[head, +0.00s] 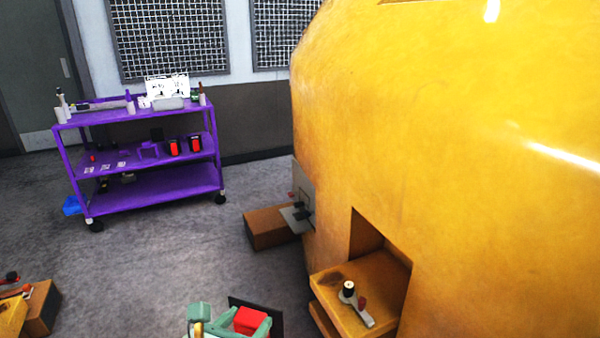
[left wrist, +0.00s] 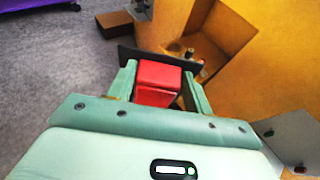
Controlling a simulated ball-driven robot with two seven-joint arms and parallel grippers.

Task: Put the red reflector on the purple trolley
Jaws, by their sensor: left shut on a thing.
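My left gripper (head: 250,323) is at the bottom of the head view. It is shut on the red reflector (head: 249,318), a red block with a dark flat plate at its far end. In the left wrist view, the red reflector (left wrist: 156,82) sits between the two pale green fingers of the left gripper (left wrist: 158,88). The purple trolley (head: 150,190) stands at the back left, well apart from the gripper, with several things on its top and middle shelves. My right gripper is not in view.
A big yellow casting (head: 440,130) fills the right side, with a recess and a ledge bearing a small tool (head: 356,303). A brown block (head: 270,228) juts at its foot. Grey floor (head: 150,265) lies clear before the trolley. Another wooden block (head: 42,308) is at lower left.

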